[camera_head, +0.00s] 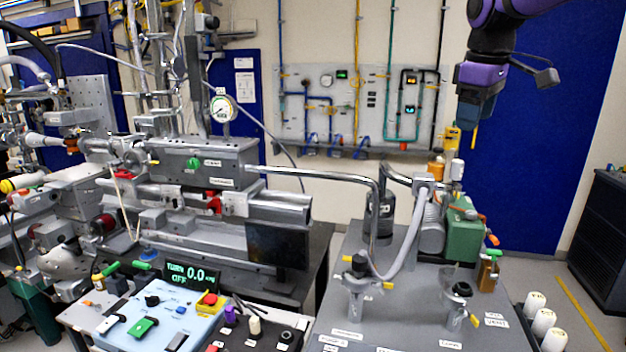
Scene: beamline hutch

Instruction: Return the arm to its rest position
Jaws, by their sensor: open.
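My arm reaches in from the top right, with purple and dark links. My gripper (472,118) points downward, high in front of the blue wall panel. It is open, and I see nothing held in it. It appears above the right end of the grey bench (415,318), apart from the equipment there. The fingertips are small and partly hard to make out against the background.
A green pump unit (461,228) and steel pipe (330,174) stand on the grey bench. A control panel (188,312) sits front left, below beamline equipment with a pressure gauge (222,108). A dark cabinet (604,240) stands at right.

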